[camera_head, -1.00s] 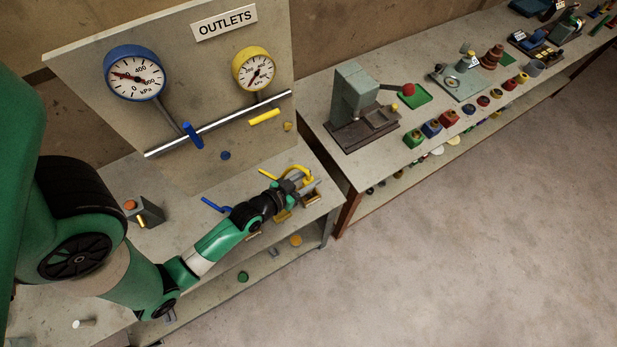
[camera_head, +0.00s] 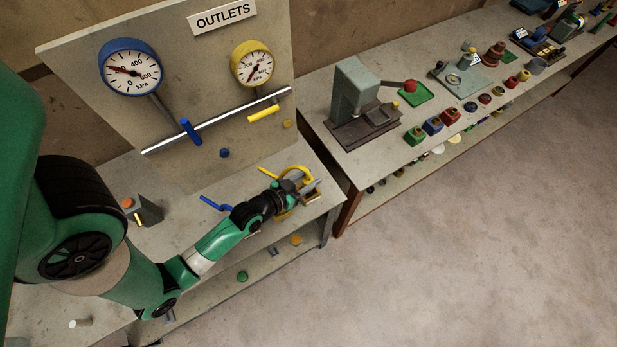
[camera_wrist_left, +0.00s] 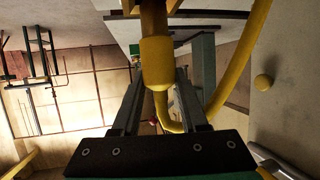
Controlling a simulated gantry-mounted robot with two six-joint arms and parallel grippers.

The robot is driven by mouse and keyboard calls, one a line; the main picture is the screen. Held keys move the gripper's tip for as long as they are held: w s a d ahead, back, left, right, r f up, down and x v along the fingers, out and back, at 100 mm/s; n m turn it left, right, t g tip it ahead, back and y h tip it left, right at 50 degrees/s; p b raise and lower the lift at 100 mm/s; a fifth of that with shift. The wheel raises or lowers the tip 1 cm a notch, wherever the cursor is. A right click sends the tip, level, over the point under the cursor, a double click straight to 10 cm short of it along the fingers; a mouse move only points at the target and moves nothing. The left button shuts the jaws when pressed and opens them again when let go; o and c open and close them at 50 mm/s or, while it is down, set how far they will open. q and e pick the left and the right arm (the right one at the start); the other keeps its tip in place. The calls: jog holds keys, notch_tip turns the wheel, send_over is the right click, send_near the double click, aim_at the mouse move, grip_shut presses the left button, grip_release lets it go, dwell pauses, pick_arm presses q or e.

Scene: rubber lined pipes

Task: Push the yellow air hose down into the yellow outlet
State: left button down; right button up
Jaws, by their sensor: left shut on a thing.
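The yellow air hose (camera_head: 303,169) makes a loop above the right end of the bench under the outlets board. My left gripper (camera_head: 304,184) is at this loop. In the left wrist view, the thick yellow hose end (camera_wrist_left: 157,62) stands between the fingers of my left gripper (camera_wrist_left: 160,82), which is shut on it. The thinner hose curves away on the right. A round yellow piece (camera_head: 288,124) on the board, perhaps the yellow outlet, is above and apart from the gripper; a yellow ball-like piece (camera_wrist_left: 263,81) also shows in the wrist view. My right gripper is not in view.
A yellow bar (camera_head: 264,114) and a blue bar (camera_head: 190,131) hang at the metal pipe (camera_head: 225,117), below two gauges. A blue hose piece (camera_head: 214,204) lies on the bench left of the gripper. A second bench with a press (camera_head: 356,95) stands right, across a gap.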

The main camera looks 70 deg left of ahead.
pick_arm(q)
jog(key=shift+f+b, duration=1.05)
jog(key=shift+f, duration=0.2)
jog(key=shift+c, duration=1.8)
grip_release()
jog(key=shift+r+p, duration=4)
jog(key=shift+r, duration=0.1)
